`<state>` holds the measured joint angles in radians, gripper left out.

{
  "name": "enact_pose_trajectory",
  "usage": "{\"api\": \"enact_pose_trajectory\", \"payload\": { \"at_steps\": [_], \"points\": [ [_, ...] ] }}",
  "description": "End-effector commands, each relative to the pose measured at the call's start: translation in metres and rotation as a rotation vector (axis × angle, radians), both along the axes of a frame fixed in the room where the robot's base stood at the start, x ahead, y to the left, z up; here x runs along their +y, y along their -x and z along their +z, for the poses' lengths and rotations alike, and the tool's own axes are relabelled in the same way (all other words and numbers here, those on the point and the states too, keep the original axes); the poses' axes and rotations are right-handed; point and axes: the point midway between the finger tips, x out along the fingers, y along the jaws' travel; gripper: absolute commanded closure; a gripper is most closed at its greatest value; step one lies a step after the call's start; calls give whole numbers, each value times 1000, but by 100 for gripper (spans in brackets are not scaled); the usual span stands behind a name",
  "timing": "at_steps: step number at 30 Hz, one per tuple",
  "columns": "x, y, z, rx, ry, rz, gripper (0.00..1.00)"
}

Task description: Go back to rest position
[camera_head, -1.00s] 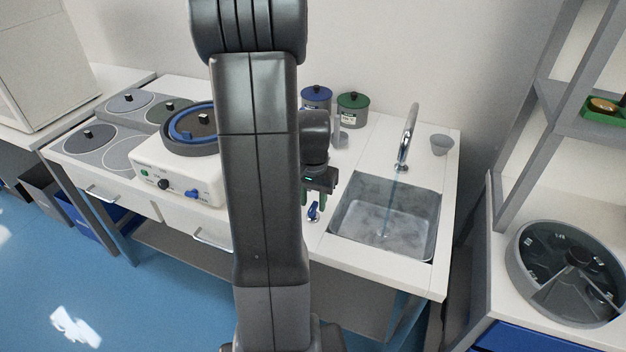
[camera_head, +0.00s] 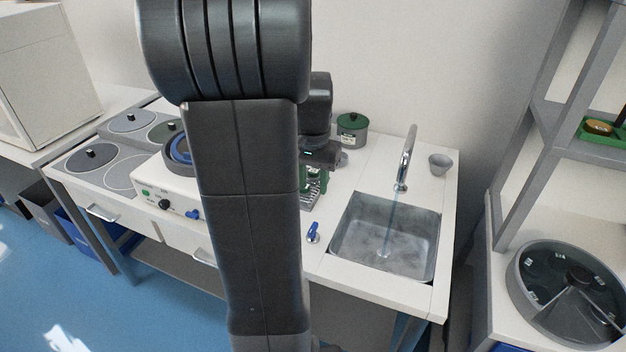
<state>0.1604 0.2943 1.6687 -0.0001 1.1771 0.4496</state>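My arm rises through the middle of the view and hides part of the bench behind it. My gripper (camera_head: 314,184), dark with green finger parts, shows just right of the arm, over the white bench (camera_head: 345,178) left of the sink. It is apart from the small blue-handled lever (camera_head: 313,231) on the bench front. Its fingers are small and partly hidden, so I cannot tell whether they are open or shut. I see nothing clearly held.
A steel sink (camera_head: 384,236) has a tall tap (camera_head: 405,160) with water running. A green-lidded pot (camera_head: 352,129) and a grey cup (camera_head: 439,163) stand behind. The white polishing machine (camera_head: 168,193) is at left. A round grey carousel (camera_head: 520,285) and shelf (camera_head: 520,150) stand right.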

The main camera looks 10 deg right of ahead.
Motion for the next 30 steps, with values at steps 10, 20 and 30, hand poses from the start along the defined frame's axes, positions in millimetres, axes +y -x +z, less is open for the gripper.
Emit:
{"api": "enact_pose_trajectory", "payload": {
  "at_steps": [10,20,30],
  "points": [
    [0,0,-7,2,0,0,65],
    [0,1,-63,7,-1,0,65],
    [0,1,-123,5,-1,1,65]
  ]
}}
